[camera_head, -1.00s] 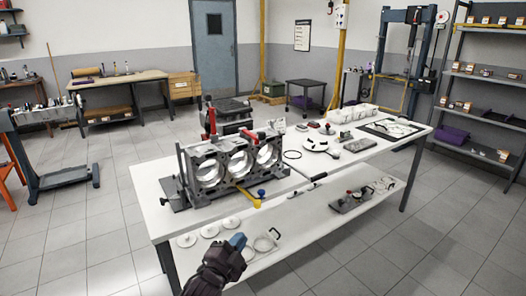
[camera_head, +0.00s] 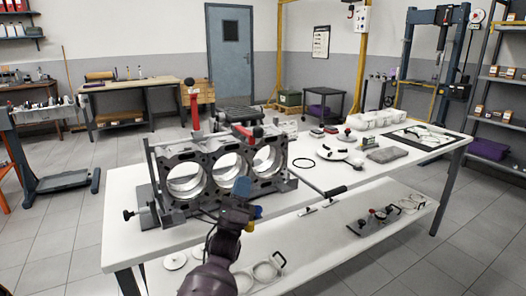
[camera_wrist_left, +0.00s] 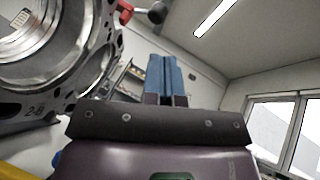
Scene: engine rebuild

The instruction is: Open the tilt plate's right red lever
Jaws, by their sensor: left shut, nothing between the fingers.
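The tilt plate holds a grey engine block (camera_head: 205,172) with large round bores at the near left of the white table. A red lever (camera_head: 194,110) stands upright behind the block. The right red lever (camera_head: 243,131) lies low at the block's back right. Red parts also show at the top of the left wrist view (camera_wrist_left: 125,11). My left gripper (camera_head: 241,189), with blue fingertips, is shut and empty in front of the block's right part, apart from both levers. Its fingers also show in the left wrist view (camera_wrist_left: 166,77). My right gripper is not in view.
The white table (camera_head: 330,180) carries a black ring (camera_head: 304,163), white trays (camera_head: 380,118) and small parts to the right. A lower shelf (camera_head: 330,235) holds discs, rings and a small fixture. A yellow-and-blue part is partly hidden behind my gripper.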

